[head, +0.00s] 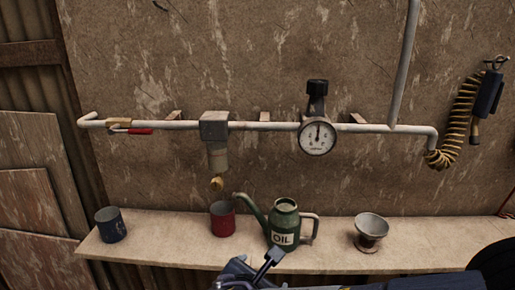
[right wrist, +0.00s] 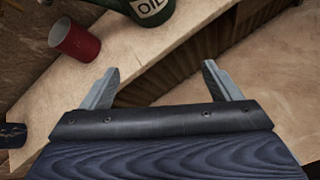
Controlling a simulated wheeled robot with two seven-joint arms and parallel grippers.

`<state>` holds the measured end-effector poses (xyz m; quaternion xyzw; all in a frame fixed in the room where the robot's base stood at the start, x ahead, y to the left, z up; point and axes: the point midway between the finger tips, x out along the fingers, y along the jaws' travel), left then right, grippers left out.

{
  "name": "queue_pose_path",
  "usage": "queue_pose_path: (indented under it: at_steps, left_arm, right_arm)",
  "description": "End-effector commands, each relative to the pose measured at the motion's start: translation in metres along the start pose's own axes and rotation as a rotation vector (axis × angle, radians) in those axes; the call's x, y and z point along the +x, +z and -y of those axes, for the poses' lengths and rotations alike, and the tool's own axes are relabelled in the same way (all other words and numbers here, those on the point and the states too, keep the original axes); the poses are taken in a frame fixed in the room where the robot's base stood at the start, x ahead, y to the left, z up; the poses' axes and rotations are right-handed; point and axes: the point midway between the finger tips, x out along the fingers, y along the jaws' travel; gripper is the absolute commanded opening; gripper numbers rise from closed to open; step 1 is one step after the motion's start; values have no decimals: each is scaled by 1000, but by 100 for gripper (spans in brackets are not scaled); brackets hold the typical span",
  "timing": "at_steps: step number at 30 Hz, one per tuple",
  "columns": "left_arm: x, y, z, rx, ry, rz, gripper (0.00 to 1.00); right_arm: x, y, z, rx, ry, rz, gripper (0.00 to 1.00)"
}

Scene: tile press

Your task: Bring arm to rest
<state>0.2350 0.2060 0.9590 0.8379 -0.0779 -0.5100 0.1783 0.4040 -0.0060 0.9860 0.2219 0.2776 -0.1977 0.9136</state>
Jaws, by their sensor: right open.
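My right gripper (head: 258,270) comes in from the lower right of the head view, below the shelf's front edge and in front of the oil can. In the right wrist view its two fingers (right wrist: 168,82) are spread apart with nothing between them. The green oil can (head: 284,224) stands on the shelf, and its base also shows at the top of the right wrist view (right wrist: 152,10). My left gripper is not in view.
The shelf (head: 180,250) holds a blue cup (head: 110,225), a red cup (head: 222,218) and a metal funnel cup (head: 370,232). Above it a pipe (head: 265,126) carries a filter (head: 215,135) and a gauge (head: 317,136). A coiled hose (head: 460,115) hangs at right.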

Motion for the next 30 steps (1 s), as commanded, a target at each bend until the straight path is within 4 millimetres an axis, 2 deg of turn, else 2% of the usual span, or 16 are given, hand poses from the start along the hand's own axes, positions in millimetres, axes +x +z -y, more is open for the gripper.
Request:
queue_pose_path:
  at_steps: [1,5,8,9,12,15,18,22,25,30]
  left_arm:
    - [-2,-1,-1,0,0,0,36]
    - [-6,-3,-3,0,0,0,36]
    - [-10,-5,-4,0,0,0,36]
    - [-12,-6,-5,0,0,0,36]
    - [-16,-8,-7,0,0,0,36]
    - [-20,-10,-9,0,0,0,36]
    - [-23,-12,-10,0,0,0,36]
    - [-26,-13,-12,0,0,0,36]
    - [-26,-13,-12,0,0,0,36]
    - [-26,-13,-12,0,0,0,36]
  right_arm:
    - [4,12,18,94,-47,-34,84]
    - [11,35,76,407,-196,-138,84]
    - [7,48,131,754,-345,-229,84]
    - [2,50,153,917,-408,-265,84]
    - [-17,48,199,1333,-556,-339,84]
    - [-40,43,228,1748,-676,-393,84]
    - [-60,38,242,2117,-755,-432,84]
    - [-77,36,246,2468,-804,-467,84]
    - [-83,36,246,2621,-816,-487,84]
    - [-86,35,245,2691,-824,-498,84]
